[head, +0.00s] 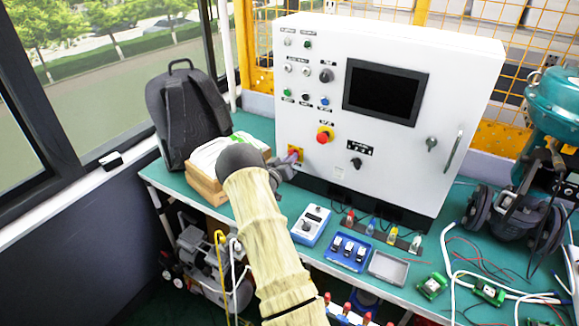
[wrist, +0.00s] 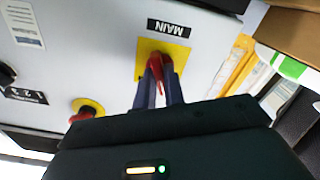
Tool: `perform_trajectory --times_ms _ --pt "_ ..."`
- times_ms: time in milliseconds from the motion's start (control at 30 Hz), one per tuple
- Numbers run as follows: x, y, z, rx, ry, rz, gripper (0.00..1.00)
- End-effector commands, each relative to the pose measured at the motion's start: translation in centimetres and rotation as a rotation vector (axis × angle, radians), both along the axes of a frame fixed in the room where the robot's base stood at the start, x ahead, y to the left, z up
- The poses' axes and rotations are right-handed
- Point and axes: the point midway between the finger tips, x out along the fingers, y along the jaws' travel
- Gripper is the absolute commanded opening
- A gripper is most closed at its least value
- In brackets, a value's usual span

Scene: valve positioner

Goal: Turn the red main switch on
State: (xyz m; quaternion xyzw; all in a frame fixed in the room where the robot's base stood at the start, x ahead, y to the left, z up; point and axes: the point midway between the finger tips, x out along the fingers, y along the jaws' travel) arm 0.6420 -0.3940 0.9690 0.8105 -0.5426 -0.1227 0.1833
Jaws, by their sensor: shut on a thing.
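The red main switch (wrist: 157,72) sits on a yellow plate (wrist: 148,50) beside a black MAIN label (wrist: 168,28) in the wrist view. My gripper (wrist: 160,84) is shut on the red switch handle, with one finger on each side. The fingers hide part of the handle. In the head view, the yellow plate (head: 299,151) shows low on the left of the white cabinet (head: 460,60), with my gripper (head: 291,158) against it. I cannot tell from these frames whether the switch stands at on or off.
A red emergency button (head: 324,135) is to the right of the switch. A box with white packets (head: 205,180) and a dark backpack (head: 185,110) stand close on the left. A blue-and-white meter (head: 310,224) and small parts lie on the green bench below.

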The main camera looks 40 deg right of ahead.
Motion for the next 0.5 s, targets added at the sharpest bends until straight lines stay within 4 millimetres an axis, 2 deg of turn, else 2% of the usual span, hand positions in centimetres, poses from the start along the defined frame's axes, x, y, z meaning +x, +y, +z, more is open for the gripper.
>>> perform_trajectory --times_ms 33,500 --pt "0.09 0.05 -0.62 0.016 -0.043 0.002 0.0" --pt "-0.03 -0.06 -0.69 0.187 -0.457 0.0 0.0"
